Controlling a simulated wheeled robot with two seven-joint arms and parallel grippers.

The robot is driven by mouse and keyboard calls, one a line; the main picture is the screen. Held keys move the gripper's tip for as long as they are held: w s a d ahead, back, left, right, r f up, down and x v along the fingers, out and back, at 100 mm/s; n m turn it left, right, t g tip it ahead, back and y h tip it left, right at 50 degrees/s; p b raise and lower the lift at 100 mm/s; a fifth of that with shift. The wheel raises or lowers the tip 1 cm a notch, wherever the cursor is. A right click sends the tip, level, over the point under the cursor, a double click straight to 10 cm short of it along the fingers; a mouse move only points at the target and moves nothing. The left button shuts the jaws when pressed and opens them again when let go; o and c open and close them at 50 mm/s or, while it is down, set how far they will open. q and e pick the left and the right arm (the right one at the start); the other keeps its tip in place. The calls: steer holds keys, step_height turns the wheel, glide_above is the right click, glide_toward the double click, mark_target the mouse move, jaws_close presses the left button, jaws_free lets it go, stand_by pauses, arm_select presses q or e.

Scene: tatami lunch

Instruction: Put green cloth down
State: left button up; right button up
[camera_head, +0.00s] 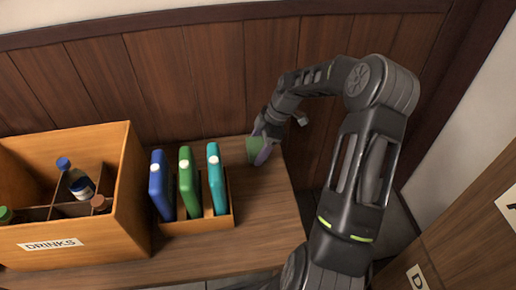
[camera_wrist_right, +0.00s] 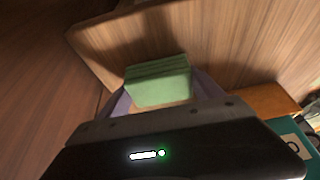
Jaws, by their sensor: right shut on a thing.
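The green cloth (camera_wrist_right: 158,84) is a small folded block between the two fingers of my right gripper (camera_wrist_right: 160,104) in the right wrist view. In the head view the green cloth (camera_head: 253,146) shows at the fingertips of my right gripper (camera_head: 262,150), over the back right part of the wooden counter (camera_head: 268,205). The gripper is shut on the cloth. I cannot tell whether the cloth touches the counter. My left gripper is not in view.
A wooden holder (camera_head: 200,224) with blue, green and teal upright cases stands left of the cloth. A wooden crate (camera_head: 110,232) labelled DRINKS holds several bottles further left. A wood-panelled wall (camera_head: 210,80) is behind. The counter's right part is clear.

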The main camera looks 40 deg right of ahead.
steer(key=shift+f, duration=0.15)
steer(key=shift+f+b, duration=0.35)
steer(key=shift+f, duration=0.1)
steer(key=o, duration=1.3)
steer(key=shift+s+f, duration=0.1)
steer(key=o, duration=0.5)
steer(key=shift+s+f, duration=0.1)
steer(key=shift+f, duration=0.1)
steer(key=shift+c, duration=0.2)
steer(key=shift+r, duration=0.4)
steer(key=w+p+v, duration=0.1)
steer(key=p+v, duration=0.2)
steer(key=v, duration=0.5)
steer(key=shift+s+d, duration=0.15)
steer(key=shift+d, duration=0.05)
